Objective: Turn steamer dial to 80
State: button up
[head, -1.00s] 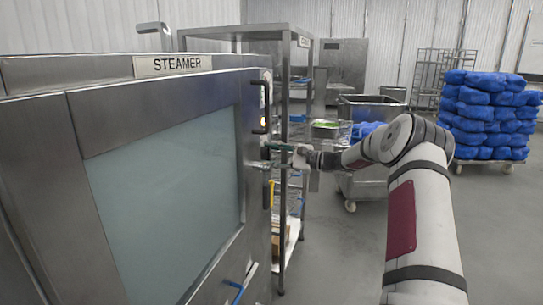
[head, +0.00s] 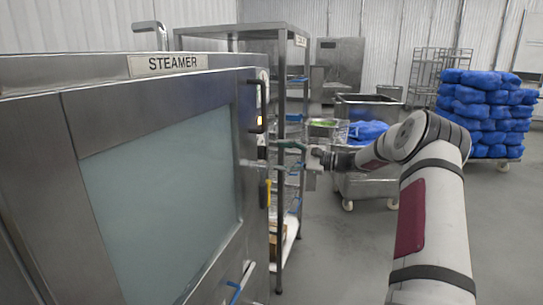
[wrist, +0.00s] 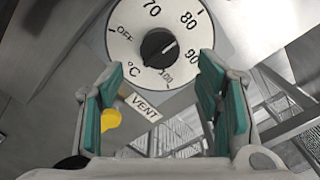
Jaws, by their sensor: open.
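The steamer dial (wrist: 127,32) is a round white face at the top of the wrist view, marked OFF, 70, 80, 90, 100 and °C. Its black knob (wrist: 155,45) has a white mark pointing right and slightly up, between 80 and 90. My gripper (wrist: 165,95) is open, with green pads on both sides below the dial; nothing is between them and they appear apart from the knob. In the head view my gripper (head: 280,155) is beside the front of the steamer (head: 85,115), at its right side.
A VENT label (wrist: 143,107) and a yellow knob (wrist: 110,119) lie below the dial. A door handle (head: 257,105) stands out from the steamer front. A metal shelf rack (head: 283,200) is behind my gripper. A cart (head: 372,187) and blue sacks (head: 480,110) stand farther right.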

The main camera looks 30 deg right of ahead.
jog(key=v, duration=0.6)
jog(key=shift+s+d, duration=0.25)
jog(key=shift+s, duration=0.1)
